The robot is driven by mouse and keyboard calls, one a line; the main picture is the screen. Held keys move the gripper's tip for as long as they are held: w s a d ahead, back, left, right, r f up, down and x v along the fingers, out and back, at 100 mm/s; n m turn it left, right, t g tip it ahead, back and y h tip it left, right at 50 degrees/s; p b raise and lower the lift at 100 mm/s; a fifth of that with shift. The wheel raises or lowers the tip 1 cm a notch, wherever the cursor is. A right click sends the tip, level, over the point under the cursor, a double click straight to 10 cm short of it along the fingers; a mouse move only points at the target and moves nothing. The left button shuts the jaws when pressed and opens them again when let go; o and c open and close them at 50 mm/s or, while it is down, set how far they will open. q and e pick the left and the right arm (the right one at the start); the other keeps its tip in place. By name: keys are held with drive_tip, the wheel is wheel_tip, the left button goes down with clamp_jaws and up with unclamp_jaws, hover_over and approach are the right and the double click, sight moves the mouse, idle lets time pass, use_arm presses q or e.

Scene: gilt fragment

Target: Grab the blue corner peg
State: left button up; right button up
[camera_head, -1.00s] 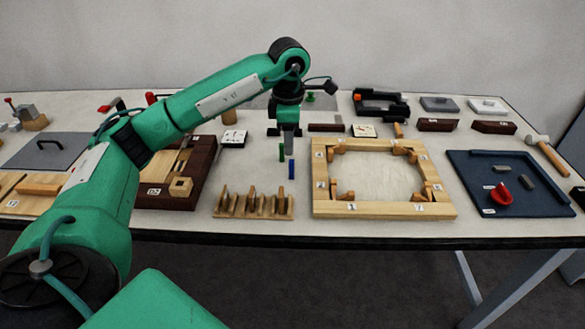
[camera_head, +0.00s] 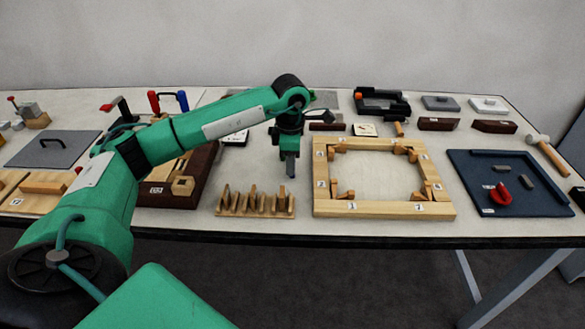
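My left gripper (camera_head: 290,166) points down at the table, between the slotted wooden rack and the wooden frame. Its fingers are seen edge-on, so I cannot tell whether they are open or shut. The blue corner peg does not show now; the fingers cover the place where it stood upright a second ago. The green peg that stood beside it is hidden too. I cannot tell whether the fingers touch either peg. My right gripper is not in view.
The slotted wooden rack (camera_head: 256,212) is just in front of the fingers. The wooden frame (camera_head: 385,209) is close on the right. A dark wooden box (camera_head: 165,201) is left, partly behind my arm. A navy tray (camera_head: 540,208) lies far right.

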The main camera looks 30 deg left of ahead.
use_arm(q)
clamp_jaws()
drive_tip(key=shift+r, duration=0.15)
